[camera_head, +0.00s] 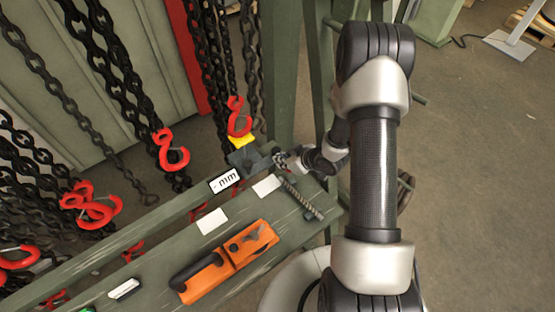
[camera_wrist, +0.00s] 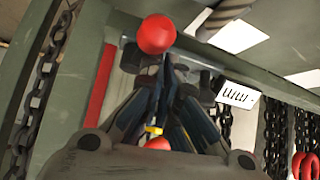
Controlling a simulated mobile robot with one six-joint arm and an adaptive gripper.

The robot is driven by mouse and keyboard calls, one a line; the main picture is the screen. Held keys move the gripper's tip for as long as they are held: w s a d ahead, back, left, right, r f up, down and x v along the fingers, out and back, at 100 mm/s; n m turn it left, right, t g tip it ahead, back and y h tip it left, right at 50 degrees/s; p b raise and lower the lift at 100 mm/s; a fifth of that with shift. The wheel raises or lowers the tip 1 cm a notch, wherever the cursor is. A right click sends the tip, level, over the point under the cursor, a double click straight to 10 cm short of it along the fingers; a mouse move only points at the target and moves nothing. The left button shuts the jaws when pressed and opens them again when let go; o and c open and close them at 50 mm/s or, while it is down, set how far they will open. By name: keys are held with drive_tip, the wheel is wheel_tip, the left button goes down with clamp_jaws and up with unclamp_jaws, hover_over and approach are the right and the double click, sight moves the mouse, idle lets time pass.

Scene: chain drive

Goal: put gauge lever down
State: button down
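A red ball knob (camera_wrist: 155,35), seemingly the gauge lever's end, shows in the wrist view just beyond my fingertips. The lever's arm is mostly hidden among dark parts, so its angle cannot be told. My gripper (camera_wrist: 167,75) has its fingertips drawn together just below the knob; I cannot tell whether they touch the lever. In the head view my gripper (camera_head: 284,159) reaches in from the right to the dark gauge block (camera_head: 245,159) at the bench's back edge. A white "mm" label (camera_head: 224,180) is beside the block and also shows in the wrist view (camera_wrist: 238,96).
An orange tool (camera_head: 228,262) lies on the green bench (camera_head: 160,262), with blank white cards (camera_head: 212,221) and a threaded rod (camera_head: 301,197) nearby. Chains with red hooks (camera_head: 171,150) hang behind the bench. One red hook (camera_head: 238,118) hangs close above the block. A green post (camera_head: 287,75) stands beside my arm.

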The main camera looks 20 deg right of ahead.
drive_tip(key=shift+s+d+f, duration=0.3)
drive_tip(key=shift+d, duration=0.25)
drive_tip(key=shift+d+p, duration=0.2)
drive_tip(key=shift+p, duration=0.1)
drive_tip(key=shift+s+r, duration=0.1)
drive_tip(key=v, duration=1.1)
drive_tip(key=shift+w+r, duration=0.2)
drive_tip(key=shift+r, duration=0.35)
drive_tip(key=shift+d, duration=0.1)
